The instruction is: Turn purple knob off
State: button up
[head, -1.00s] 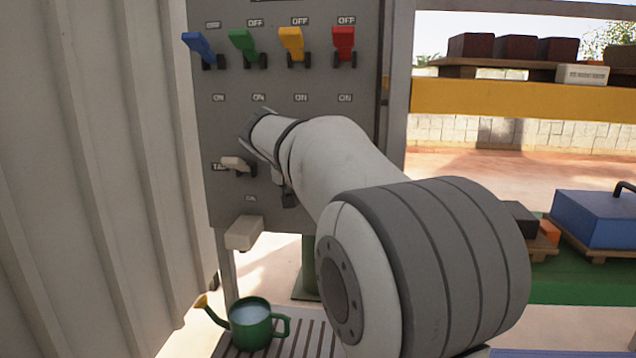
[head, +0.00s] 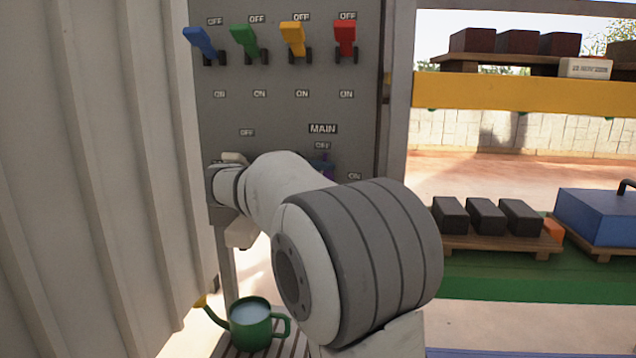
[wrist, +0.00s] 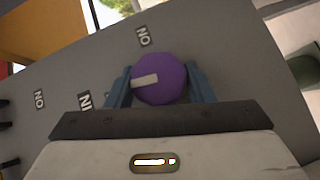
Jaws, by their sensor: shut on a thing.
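The purple knob (wrist: 165,70) is round with a pale pointer bar that points left in the wrist view. It is mounted on the grey control panel (head: 280,110). My gripper (wrist: 160,84) has a blue-grey finger on each side of the knob and is shut on it. In the head view a small part of the purple knob (head: 323,166) shows below the MAIN and OFF labels. My arm hides the rest of it and my gripper there. An ON label (wrist: 143,37) sits beside the knob in the wrist view.
Blue (head: 203,41), green (head: 243,38), yellow (head: 293,37) and red (head: 345,37) levers line the panel's top, all tilted up toward OFF. A pale lever (head: 233,157) is partly behind my arm. A green watering can (head: 250,324) stands below. Dark blocks (head: 486,216) lie at right.

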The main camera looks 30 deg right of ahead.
jog(key=shift+n+h, duration=0.5)
dwell(0.3)
jog(key=o, duration=0.9)
jog(key=shift+o, duration=0.2)
jog(key=p+v, duration=0.1)
jog(key=v, duration=0.7)
jog(key=shift+p, duration=0.4)
jog(key=shift+f, duration=0.1)
